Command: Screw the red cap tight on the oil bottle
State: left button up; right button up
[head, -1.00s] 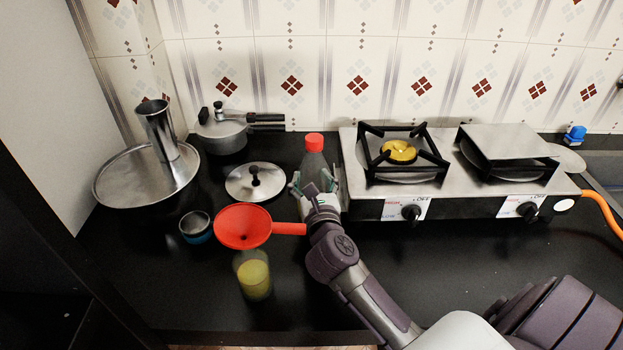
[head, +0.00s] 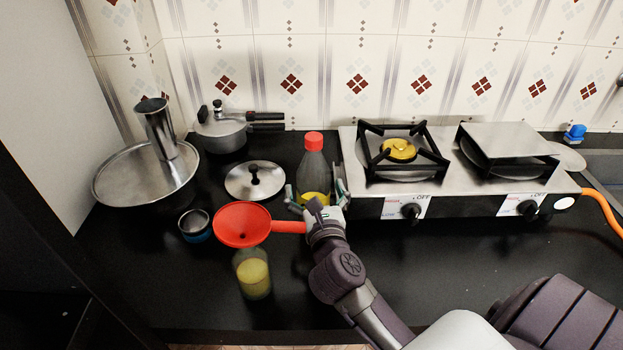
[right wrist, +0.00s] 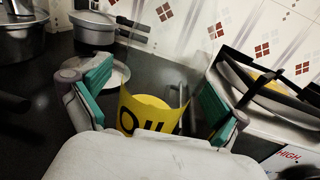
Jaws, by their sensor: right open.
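The oil bottle (head: 314,166) stands upright on the black counter, left of the stove. Its red cap (head: 314,141) sits on top of the neck; how tight it is cannot be told. My right gripper (head: 315,190) is open in front of the bottle's lower part, with a finger toward each side. In the right wrist view, the open fingers of this gripper (right wrist: 152,100) stand apart, with the bottle's yellow OIL label (right wrist: 148,112) between them and a gap on both sides. The cap is not visible there. My left gripper is not in view.
A red funnel (head: 242,225) sits over a bottle of yellow liquid (head: 254,276) just left of my right gripper. A lid (head: 256,181) lies left of the oil bottle. The stove (head: 378,206) is close on its right. The counter's front right is clear apart from my arm.

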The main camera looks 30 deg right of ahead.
jog(key=b+v, duration=0.1)
jog(key=v, duration=0.7)
dwell(0.4)
